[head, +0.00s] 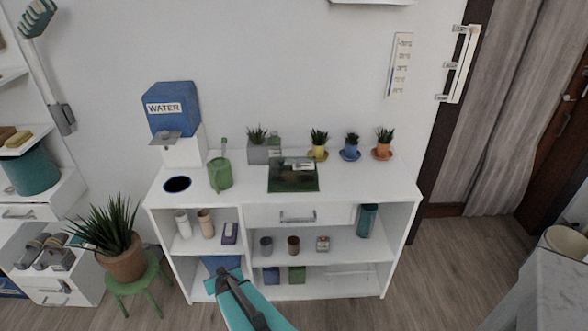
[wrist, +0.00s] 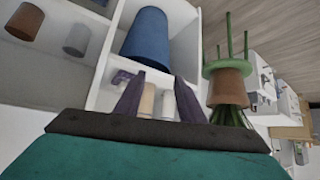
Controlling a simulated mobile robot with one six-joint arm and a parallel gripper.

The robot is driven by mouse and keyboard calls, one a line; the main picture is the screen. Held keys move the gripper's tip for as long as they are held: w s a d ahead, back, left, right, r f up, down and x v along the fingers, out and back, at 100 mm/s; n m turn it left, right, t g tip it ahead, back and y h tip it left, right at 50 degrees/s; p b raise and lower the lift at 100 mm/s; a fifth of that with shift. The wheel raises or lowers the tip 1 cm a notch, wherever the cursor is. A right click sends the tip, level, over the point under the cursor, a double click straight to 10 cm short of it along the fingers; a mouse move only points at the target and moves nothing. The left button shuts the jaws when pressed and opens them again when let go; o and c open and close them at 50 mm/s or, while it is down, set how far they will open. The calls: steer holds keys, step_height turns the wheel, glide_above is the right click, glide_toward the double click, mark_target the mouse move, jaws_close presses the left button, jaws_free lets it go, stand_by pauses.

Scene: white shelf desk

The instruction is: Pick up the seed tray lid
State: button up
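A dark green, shallow seed tray (head: 293,187) lies on the white desk top, near its front edge. A glossy patch shows on it, but I cannot tell whether that is a separate lid. A faint, clear, flat-looking thing (head: 348,271) shows on the bottom shelf at the right; it may be the seed tray lid, but its shape is hard to make out. My gripper (head: 224,274) is in front of the lower left of the desk, away from both. In the wrist view my gripper (wrist: 158,76) has its two dark fingers spread apart, with nothing held between them.
A blue bin (wrist: 147,40) sits in the lower left compartment, behind my gripper. Cups and small boxes stand on the shelves. A watering can (head: 220,172), a blue water dispenser (head: 172,108) and potted plants stand on top. A plant on a green stool (head: 133,284) stands left.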

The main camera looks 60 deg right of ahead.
steer(key=d+r+t+h+p, duration=0.1)
steer(key=d+r+t+h, duration=0.1)
steer(key=d+r, duration=0.4)
steer(key=s+d+r+m+t+h+p, duration=0.1)
steer(key=d+r+h, duration=0.1)
steer(key=d+r, duration=0.4)
steer(key=d+r+m+t+h+p, duration=0.1)
steer(key=d+r+t+h, duration=0.1)
steer(key=d+r, duration=0.4)
steer(key=shift+s+d+r+t+h+p, duration=0.15)
steer(key=shift+s+r, duration=0.05)
steer(key=shift+r, duration=1.15)
steer(key=shift+s+d+r+t+h+p, duration=0.1)
steer(key=shift+s+r+t+h+p, duration=0.05)
steer(key=shift+r, duration=1.2)
steer(key=m+g+h+p, duration=0.3)
steer(key=h+p, duration=0.1)
glide_toward(298, 165)
steer(key=shift+s+a+r, duration=0.15)
steer(key=shift+r, duration=0.05)
steer(key=shift+f+b, duration=0.1)
steer(key=shift+b, duration=0.4)
steer(key=b+x, duration=0.3)
steer(key=b, duration=0.4)
steer(key=shift+w+d, duration=0.2)
steer(key=shift+w, duration=0.1)
steer(key=b+x, duration=0.2)
steer(key=b, duration=0.5)
steer(key=shift+d+b, duration=0.2)
steer(key=shift+b, duration=0.1)
